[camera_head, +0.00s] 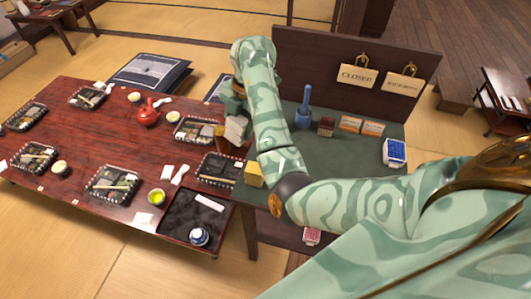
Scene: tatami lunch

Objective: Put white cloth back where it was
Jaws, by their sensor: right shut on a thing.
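My right gripper (229,122) hangs above the gap between the red-brown low table (75,145) and the dark green side table (365,152). It is shut on a pale, whitish folded thing that looks like the white cloth (238,130); the arm hides part of it. A small white roll (209,203) lies in the black tray (180,222) at the low table's near right corner, beside a blue-and-white cup (199,237). My left gripper is out of view.
Bento boxes (113,184), cups and a red teapot (148,116) crowd the low table. The side table holds a yellow block (254,175), a blue bottle-shaped thing (303,112), small boxes and a blue-topped box (394,152). A dark sign board (315,60) stands behind.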

